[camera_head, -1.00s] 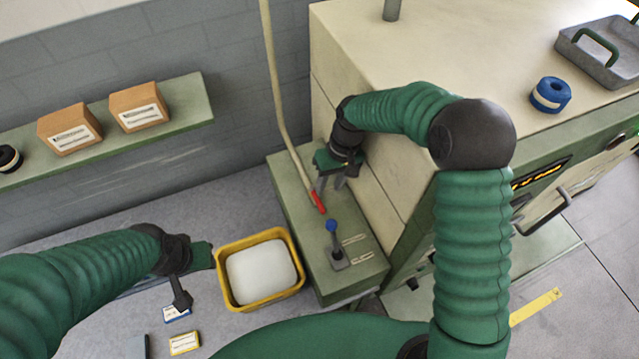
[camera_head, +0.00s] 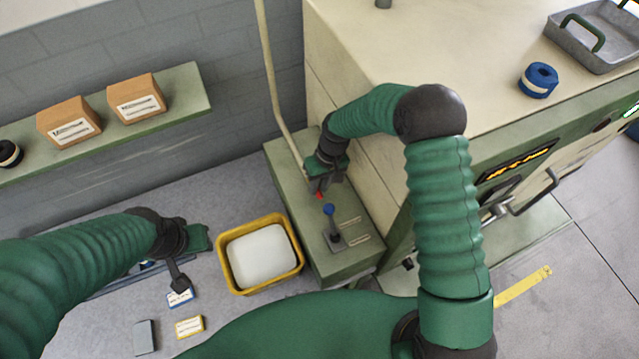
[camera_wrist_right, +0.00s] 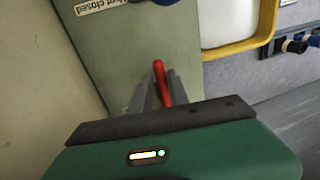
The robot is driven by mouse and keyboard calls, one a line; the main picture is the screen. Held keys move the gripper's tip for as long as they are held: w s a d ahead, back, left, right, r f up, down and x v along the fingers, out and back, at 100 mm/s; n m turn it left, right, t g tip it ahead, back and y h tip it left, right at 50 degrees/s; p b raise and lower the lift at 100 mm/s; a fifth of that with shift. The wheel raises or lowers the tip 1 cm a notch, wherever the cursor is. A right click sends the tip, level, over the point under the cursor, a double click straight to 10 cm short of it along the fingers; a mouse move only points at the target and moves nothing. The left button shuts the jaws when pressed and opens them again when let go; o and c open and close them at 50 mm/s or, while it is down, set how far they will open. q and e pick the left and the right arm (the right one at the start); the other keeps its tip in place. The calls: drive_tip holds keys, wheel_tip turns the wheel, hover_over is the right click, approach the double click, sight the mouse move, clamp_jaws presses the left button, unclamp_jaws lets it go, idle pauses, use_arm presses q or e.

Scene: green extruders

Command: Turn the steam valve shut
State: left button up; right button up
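A red valve handle (camera_head: 319,195) stands at the foot of the pale pipe, on the green box beside the large machine. My right gripper (camera_wrist_right: 162,88) is at this handle. In the right wrist view the red handle (camera_wrist_right: 160,78) lies between its two grey fingers, with narrow gaps, so the gripper looks open around it. In the head view the gripper (camera_head: 318,182) hides part of the handle. My left gripper (camera_head: 190,262) is open and empty, over the floor area left of the yellow tub.
A blue-knobbed lever (camera_head: 329,210) stands on the green box (camera_head: 352,262), near the red handle. The pale pipe (camera_head: 270,80) rises behind. A yellow tub (camera_head: 229,278) with a white block is to the left. The large cream machine (camera_head: 365,75) rises close on the right.

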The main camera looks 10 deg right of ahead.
drive_tip(key=shift+s+a, duration=0.15)
drive_tip(key=shift+a, duration=0.1)
clamp_jaws()
drive_tip(key=shift+d, duration=0.3)
drive_tip(key=shift+a, duration=0.1)
idle(0.4)
